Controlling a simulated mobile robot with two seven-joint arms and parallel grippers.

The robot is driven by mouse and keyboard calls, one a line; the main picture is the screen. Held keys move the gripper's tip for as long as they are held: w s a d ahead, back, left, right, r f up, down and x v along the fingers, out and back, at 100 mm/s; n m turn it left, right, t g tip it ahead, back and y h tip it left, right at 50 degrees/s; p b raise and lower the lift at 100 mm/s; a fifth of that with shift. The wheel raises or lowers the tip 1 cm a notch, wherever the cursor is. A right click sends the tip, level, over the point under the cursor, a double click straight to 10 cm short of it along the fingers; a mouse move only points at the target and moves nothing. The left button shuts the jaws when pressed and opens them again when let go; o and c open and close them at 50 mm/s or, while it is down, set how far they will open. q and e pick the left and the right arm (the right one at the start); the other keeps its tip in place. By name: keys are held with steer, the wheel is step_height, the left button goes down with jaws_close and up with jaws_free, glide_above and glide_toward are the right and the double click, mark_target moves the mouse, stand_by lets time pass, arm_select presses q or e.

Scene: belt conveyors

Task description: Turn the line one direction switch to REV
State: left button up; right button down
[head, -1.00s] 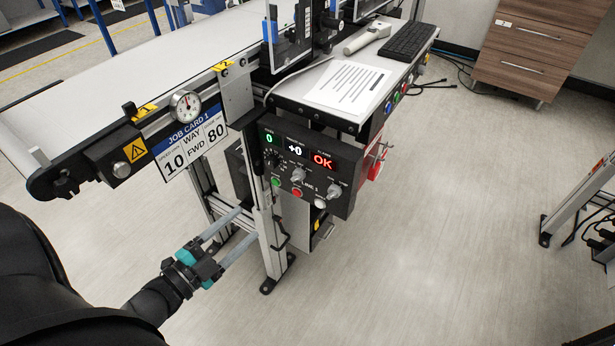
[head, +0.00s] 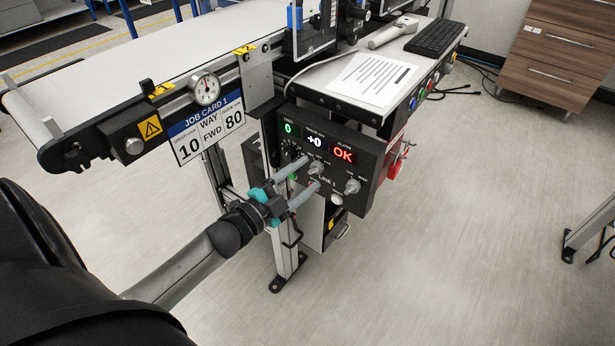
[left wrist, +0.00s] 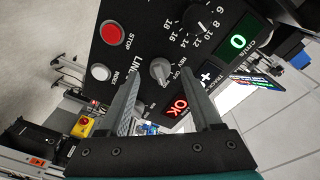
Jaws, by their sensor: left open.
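The line one control box (head: 370,160) hangs under the conveyor, its displays reading 0, +0 and OK. The direction switch (head: 316,168) is a grey knob on its face. In the left wrist view the switch (left wrist: 160,72) shows between my finger tips, with REV and OFF lettering beside it; its exact setting is hard to read. My left gripper (head: 310,172) is open in front of the panel, one finger on each side of the knob. The fingers (left wrist: 160,85) appear apart from the knob. My right gripper is out of view.
The speed dial (left wrist: 203,38), red STOP button (left wrist: 115,33) and white INDEX button (left wrist: 101,72) sit close around the switch. Another knob (head: 352,187) is to the right.

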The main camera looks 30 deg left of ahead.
arm_select(q)
steer(key=shift+w+d, duration=0.1)
steer(key=shift+w, duration=0.55)
jaws_close()
